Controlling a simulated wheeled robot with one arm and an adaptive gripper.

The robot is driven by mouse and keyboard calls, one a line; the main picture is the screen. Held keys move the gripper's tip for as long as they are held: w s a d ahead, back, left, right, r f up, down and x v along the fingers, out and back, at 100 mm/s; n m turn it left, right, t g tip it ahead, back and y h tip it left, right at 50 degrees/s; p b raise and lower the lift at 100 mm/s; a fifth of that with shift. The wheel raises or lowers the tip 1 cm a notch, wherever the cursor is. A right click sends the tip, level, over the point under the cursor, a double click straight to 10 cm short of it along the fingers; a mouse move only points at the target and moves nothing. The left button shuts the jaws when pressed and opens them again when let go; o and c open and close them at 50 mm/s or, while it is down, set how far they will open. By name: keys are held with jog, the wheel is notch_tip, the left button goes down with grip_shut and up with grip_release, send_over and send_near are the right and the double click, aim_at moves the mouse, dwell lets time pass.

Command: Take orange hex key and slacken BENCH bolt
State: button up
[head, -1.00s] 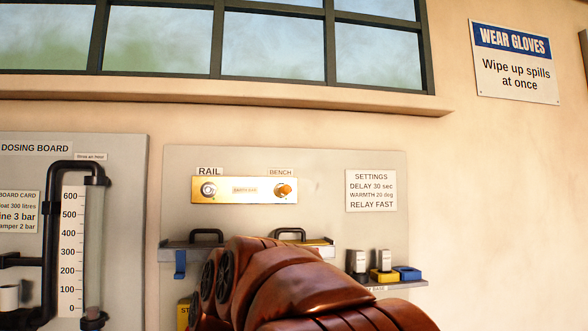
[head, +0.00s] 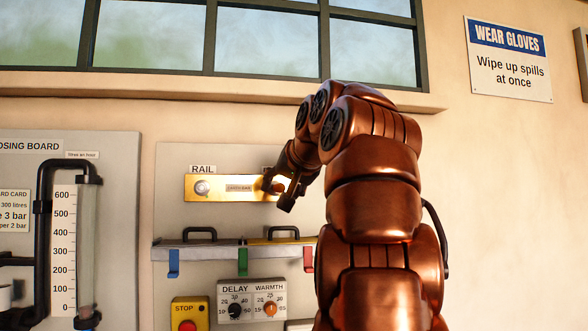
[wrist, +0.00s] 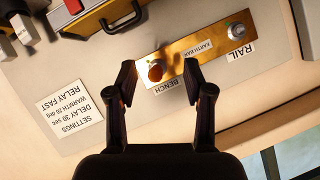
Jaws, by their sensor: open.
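An orange piece (wrist: 155,72) sits at the BENCH bolt on the brass earth bar (wrist: 180,60). I see it nearly end-on, so I cannot tell the hex key's shape from the bolt, which it hides. In the head view the bar (head: 222,197) is on the grey wall panel, and the orange piece (head: 279,188) is partly hidden by my fingers. My gripper (head: 278,193) is open and empty in front of the BENCH end. In the wrist view my gripper's tips (wrist: 159,72) are on either side of the orange piece, apart from it.
The silver RAIL bolt (head: 203,188) is at the bar's left. Below runs a ledge (head: 215,250) with black handles and hanging blue (head: 174,263), green (head: 243,262) and red (head: 308,259) pieces. Lower are DELAY and WARMTH dials (head: 251,300) and a STOP button (head: 188,325).

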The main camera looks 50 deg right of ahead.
aim_at(283, 185)
notch_tip(283, 185, up, 4)
jog(key=s+d+h, duration=0.1)
jog(key=s+d, duration=0.1)
jog(key=shift+t, duration=0.3)
jog(key=shift+f+p+x, duration=0.1)
jog(key=shift+p+x, duration=0.2)
jog(key=shift+x, duration=1.6)
jog(key=shift+f+p+x, duration=0.15)
jog(key=shift+p+x, duration=0.1)
jog(key=shift+x, duration=1.65)
jog(key=shift+a, duration=0.2)
grip_shut()
